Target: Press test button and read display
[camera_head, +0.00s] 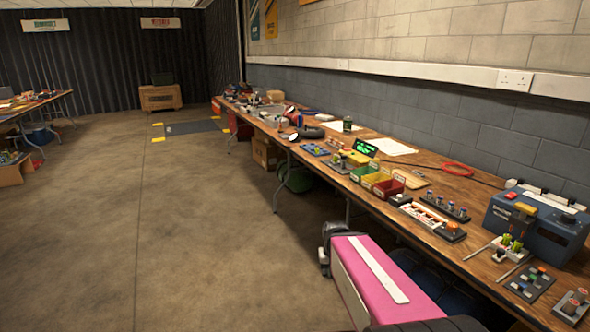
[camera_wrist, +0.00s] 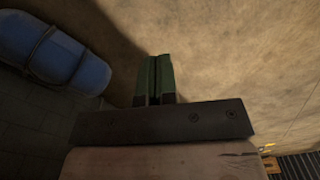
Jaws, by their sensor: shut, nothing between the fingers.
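A blue box-shaped unit (camera_head: 538,222) stands at the right end of the long bench in the head view. An orange button-like part (camera_head: 525,208) and a smaller red one are on its top. I cannot read its labels. A dark display with lit green characters (camera_head: 365,147) stands farther along the bench behind coloured bins; the characters are too small to read. I cannot tell which part is the test button. My gripper (camera_wrist: 154,80) shows in the wrist view with its green fingers together and empty, over bare floor, away from the bench items.
The wooden bench (camera_head: 455,188) runs along the right wall. It holds a white power strip (camera_head: 420,215), small switch panels (camera_head: 530,283), bins (camera_head: 376,180) and a red cable coil (camera_head: 457,168). A blue rounded object (camera_wrist: 62,52) shows in the wrist view.

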